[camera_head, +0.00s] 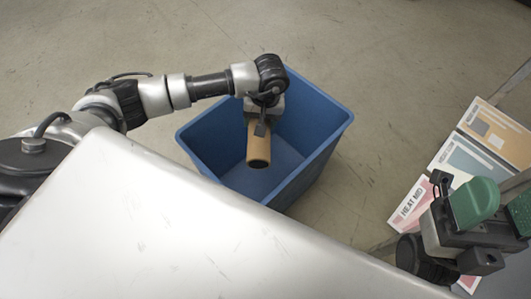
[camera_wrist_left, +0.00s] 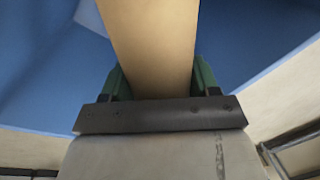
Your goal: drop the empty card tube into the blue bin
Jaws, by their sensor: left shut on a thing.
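The brown card tube (camera_head: 258,150) hangs below my left gripper (camera_head: 262,120), over the opening of the blue bin (camera_head: 335,135). Its lower end faces the head camera and shows a dark hollow. In the left wrist view, the tube (camera_wrist_left: 155,45) sits between the green fingers of my left gripper (camera_wrist_left: 160,82), which is shut on it. The bin's blue walls (camera_wrist_left: 245,45) show on both sides of the tube there. The part of the bin floor that I see is bare. My right gripper (camera_head: 497,208) is at the right edge, its two green fingers apart with nothing between them.
The bin stands on a bare concrete floor (camera_head: 400,60), with free room behind it. Coloured cards or panels, one marked HEAT MID (camera_head: 410,203), lie at the right, near my right gripper.

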